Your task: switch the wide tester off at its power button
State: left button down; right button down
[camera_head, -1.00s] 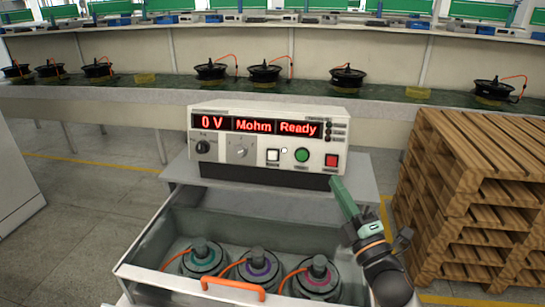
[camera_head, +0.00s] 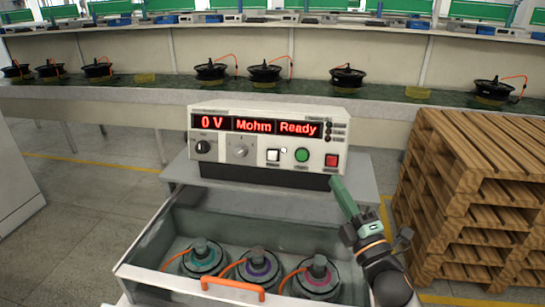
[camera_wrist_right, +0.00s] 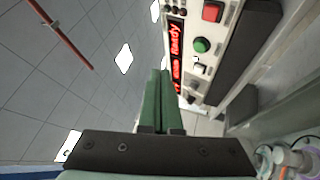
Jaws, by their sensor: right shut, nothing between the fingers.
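The wide tester (camera_head: 225,160) stands on the grey cart top, its display lit red with "0 V", "Mohm" and "Ready". Its front has a white square button (camera_head: 273,155), a green round button (camera_head: 302,155) and a red square button (camera_head: 331,160), plus two knobs at left. The tester also shows in the right wrist view (camera_wrist_right: 228,45). My right gripper (camera_head: 335,182) is shut and empty, its green fingers just below and right of the red button, apart from it as far as I can tell. In the right wrist view its fingers (camera_wrist_right: 158,75) lie together. My left gripper is not in view.
An open drawer (camera_head: 170,284) with an orange handle (camera_head: 233,288) holds three hub motors below the tester. Stacked wooden pallets (camera_head: 465,190) stand close at the right. A long bench (camera_head: 90,95) with several motors runs behind.

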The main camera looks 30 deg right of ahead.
aim_at(273, 155)
jog(key=shift+w, duration=0.1)
jog(key=w+a+m+g+y+p, duration=0.2)
jog(key=w+a+m+y+p, duration=0.2)
jog(key=w+a+m, duration=0.6)
jog(key=shift+w+a+f+m, duration=0.15)
jog(key=shift+w+f+m, duration=0.25)
jog(key=shift+w+m, duration=0.75)
jog(key=shift+w, duration=0.15)
jog(key=w+d+f+b, duration=0.2)
jog(key=w+d+b, duration=0.1)
jog(key=w+d, duration=0.2)
jog(key=shift+w+d+b, duration=0.3)
jog(key=shift+w, duration=0.4)
dwell(0.8)
